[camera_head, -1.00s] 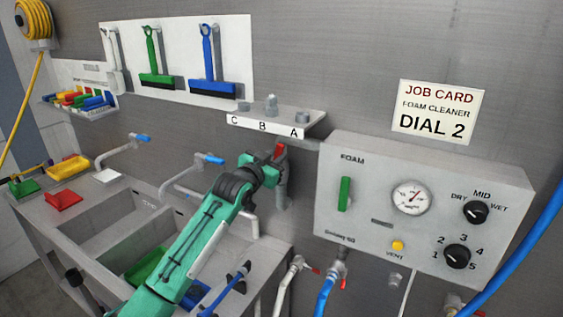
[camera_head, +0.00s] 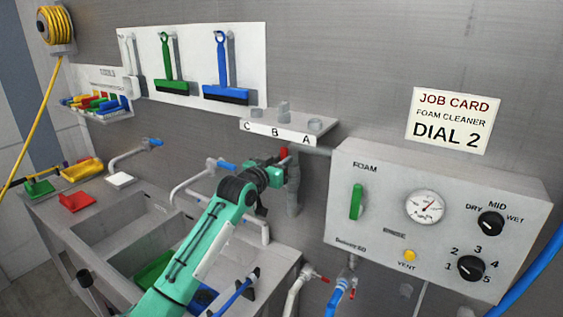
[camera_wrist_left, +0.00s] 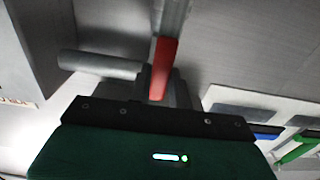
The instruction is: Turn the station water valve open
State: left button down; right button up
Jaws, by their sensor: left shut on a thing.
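The station water valve has a red lever handle (camera_head: 283,153) on a grey vertical pipe (camera_head: 293,197), on the wall left of the foam panel. My left gripper (camera_head: 275,170) is at this handle, shut on it; the green gripper and dark wrist hide much of the valve body. In the left wrist view the red handle (camera_wrist_left: 163,68) stands just beyond the dark edge of the gripper, in front of the grey valve and pipe. My right gripper is not in view.
The foam panel (camera_head: 437,257) with gauge and dials stands close on the right. A shelf (camera_head: 289,133) marked C, B, A sits just above the valve. Blue-handled taps (camera_head: 226,165) and the sink (camera_head: 118,228) lie to the left. Hoses hang below the panel.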

pick_arm(q)
jog(key=c, duration=1.5)
grip_release()
jog(key=shift+f, duration=0.15)
jog(key=shift+o, duration=1.1)
jog(key=shift+a, duration=0.1)
jog(key=shift+w, duration=0.1)
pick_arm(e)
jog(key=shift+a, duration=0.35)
pick_arm(q)
jog(key=b+v, duration=0.5)
jog(key=v, duration=0.8)
jog(key=shift+s+a, duration=0.25)
jog(key=shift+s, duration=0.1)
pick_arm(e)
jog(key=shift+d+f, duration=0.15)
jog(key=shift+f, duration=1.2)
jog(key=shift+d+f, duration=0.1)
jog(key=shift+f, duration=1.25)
